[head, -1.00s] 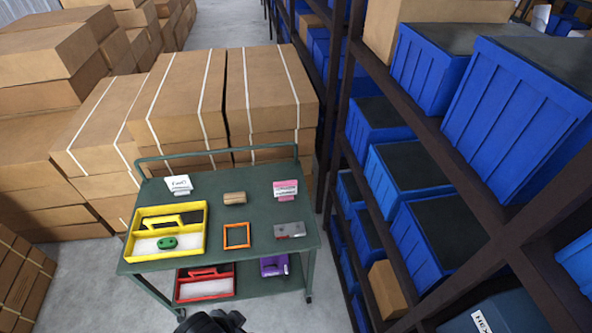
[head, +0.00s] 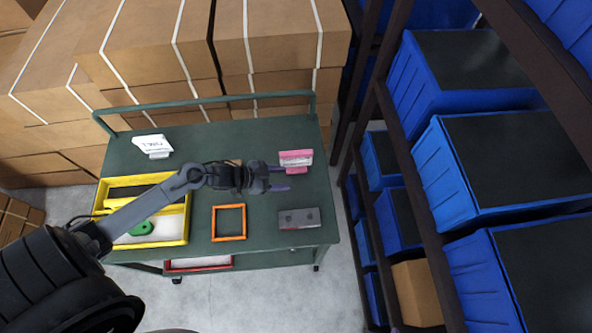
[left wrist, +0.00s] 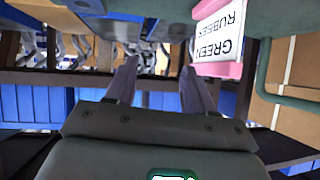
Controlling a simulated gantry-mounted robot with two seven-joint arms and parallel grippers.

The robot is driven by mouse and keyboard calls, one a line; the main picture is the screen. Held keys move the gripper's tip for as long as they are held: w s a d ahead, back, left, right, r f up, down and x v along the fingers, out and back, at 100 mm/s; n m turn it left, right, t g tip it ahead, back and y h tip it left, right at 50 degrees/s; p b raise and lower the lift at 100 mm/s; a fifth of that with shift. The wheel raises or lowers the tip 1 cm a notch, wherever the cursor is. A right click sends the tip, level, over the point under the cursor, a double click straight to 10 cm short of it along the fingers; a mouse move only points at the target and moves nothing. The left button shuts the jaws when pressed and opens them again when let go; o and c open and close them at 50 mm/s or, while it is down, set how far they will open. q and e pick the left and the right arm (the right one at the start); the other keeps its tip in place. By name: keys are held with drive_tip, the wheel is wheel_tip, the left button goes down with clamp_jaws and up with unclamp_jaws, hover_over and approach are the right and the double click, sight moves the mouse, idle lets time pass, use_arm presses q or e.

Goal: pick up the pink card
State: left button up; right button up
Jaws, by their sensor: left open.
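The pink card (head: 296,157), pink with a white printed face, stands in a pink base near the right end of the green cart top. In the left wrist view the card (left wrist: 218,32) shows at the upper right, its lettering upside down and reading "GREEN RUBBER". My left gripper (head: 282,178) is open and empty, its purple-grey fingertips close to the card's lower left side in the head view. In the left wrist view the gripper (left wrist: 160,68) has its fingers apart, with the card beside and beyond the right finger. I cannot tell whether they touch.
The cart (head: 185,262) also holds a white card (head: 152,143), a yellow tray (head: 185,225) with a green piece (head: 142,229), an orange frame (head: 229,236) and a grey block (head: 299,220). Cardboard boxes (head: 160,45) stand behind; shelves with blue bins (head: 480,170) stand right.

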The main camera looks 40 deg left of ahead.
sight(295, 154)
use_arm(q)
drive_tip(key=w+a+h+b, duration=0.1)
drive_tip(key=a, duration=0.2)
drive_tip(key=w+a+h+b, duration=0.1)
drive_tip(key=a, duration=0.2)
drive_tip(key=w+a+r+m+h+b, duration=0.1)
drive_tip(key=w+a, duration=0.1)
drive_tip(key=a, duration=0.1)
drive_tip(key=x, duration=0.4)
drive_tip(key=shift+w+r, duration=0.15)
drive_tip(key=shift+w, duration=0.05)
drive_tip(key=shift+w+d, duration=0.4)
drive_tip(key=shift+w, duration=0.05)
drive_tip(key=shift+x, duration=2.35)
drive_tip(key=shift+s, duration=0.1)
use_arm(e)
wheel_tip(295, 154, down, 5)
use_arm(q)
clamp_jaws()
